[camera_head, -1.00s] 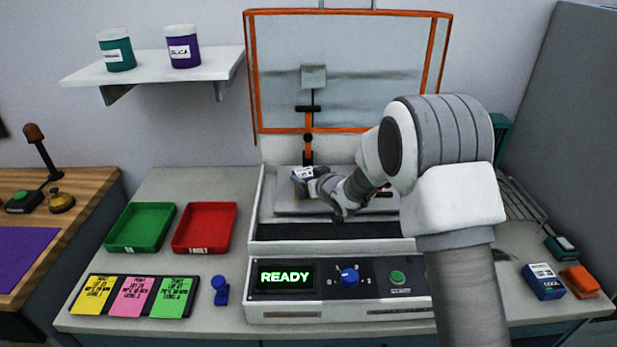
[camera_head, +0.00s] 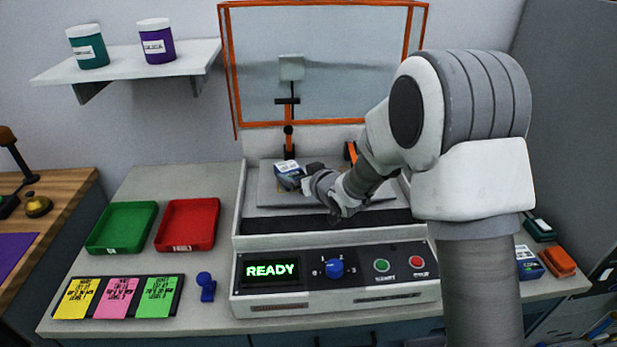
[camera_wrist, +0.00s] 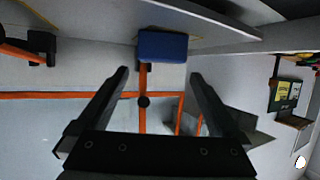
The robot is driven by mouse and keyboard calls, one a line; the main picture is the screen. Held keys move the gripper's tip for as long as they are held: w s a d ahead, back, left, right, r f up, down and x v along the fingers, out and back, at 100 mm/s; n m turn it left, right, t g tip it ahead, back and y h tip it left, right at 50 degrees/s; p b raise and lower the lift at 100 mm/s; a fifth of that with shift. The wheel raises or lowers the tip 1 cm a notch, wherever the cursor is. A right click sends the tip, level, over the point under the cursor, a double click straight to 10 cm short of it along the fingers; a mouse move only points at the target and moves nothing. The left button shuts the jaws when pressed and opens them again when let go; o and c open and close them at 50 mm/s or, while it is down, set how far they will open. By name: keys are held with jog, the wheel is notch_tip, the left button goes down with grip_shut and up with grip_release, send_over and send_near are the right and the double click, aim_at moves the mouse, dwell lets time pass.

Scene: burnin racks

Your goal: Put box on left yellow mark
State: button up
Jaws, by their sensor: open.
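A small blue box with a white label (camera_head: 289,170) sits on the grey plate (camera_head: 268,198) inside the machine, toward its left side. In the wrist view the box (camera_wrist: 163,46) is a blue block just beyond my fingertips. My gripper (camera_head: 311,171) is open beside the box, on its right in the head view. In the wrist view its two dark fingers (camera_wrist: 160,74) are spread with nothing between them.
The machine's orange-framed lid (camera_head: 325,65) stands raised behind the plate. Its front panel shows READY (camera_head: 272,271). Green (camera_head: 121,228) and red (camera_head: 187,224) trays and yellow, pink and green cards (camera_head: 117,298) lie to the left. A blue box (camera_head: 528,263) and orange item (camera_head: 558,262) lie right.

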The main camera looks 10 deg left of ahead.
jog(key=v, duration=0.5)
jog(key=shift+s+d+r, duration=0.1)
jog(key=shift+s+d, duration=0.1)
jog(key=shift+s, duration=0.05)
jog(key=s+d+r+m+h, duration=0.25)
jog(key=s+d+r, duration=0.2)
jog(key=d, duration=0.45)
jog(key=s+d+r+m+h, duration=0.2)
jog(key=s+d+r+h, duration=0.2)
jog(key=d+r, duration=0.3)
jog(key=s+d+m+g, duration=0.1)
jog(key=s+d, duration=0.3)
jog(key=s, duration=0.7)
jog(key=s+d+m+g+h, duration=0.1)
jog(key=s+d+g, duration=0.3)
jog(key=s, duration=0.7)
jog(key=shift+s+d+r+m, duration=0.2)
jog(key=shift+s+d+m, duration=0.1)
jog(key=shift+s+m, duration=0.15)
jog(key=shift+r+h, duration=0.1)
jog(key=shift+h, duration=0.15)
notch_tip(320, 180, up, 4)
jog(key=p, duration=0.4)
jog(key=shift+f, duration=0.2)
